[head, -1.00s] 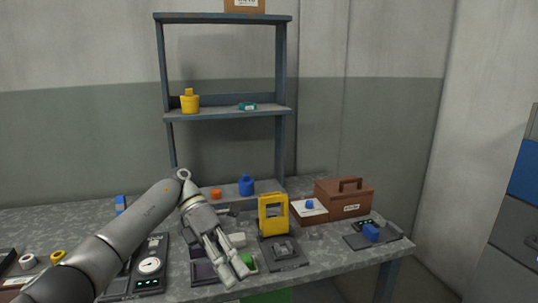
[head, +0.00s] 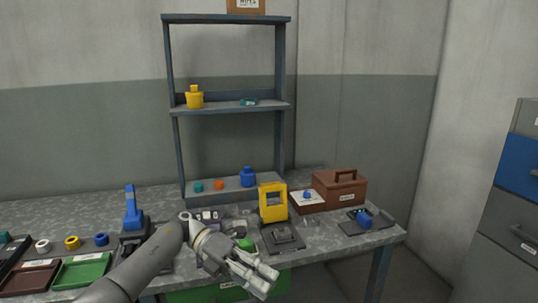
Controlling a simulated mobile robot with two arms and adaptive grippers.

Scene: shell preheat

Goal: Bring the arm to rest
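My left arm comes in from the lower left, and its grey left gripper (head: 268,280) hangs at the front edge of the workbench (head: 335,247). Its fingers point down and right, are apart, and have nothing visible between them. A small green item (head: 246,244) lies on the bench just behind the gripper. The arm hides part of the bench front and the gear there. My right gripper is not in view.
A yellow frame press (head: 273,203) stands right of the gripper, with a brown toolbox (head: 340,190) beyond. A blue lever press (head: 134,212) and red and green trays (head: 82,270) are at left. A shelf rack (head: 230,108) stands behind; drawers (head: 510,205) are at far right.

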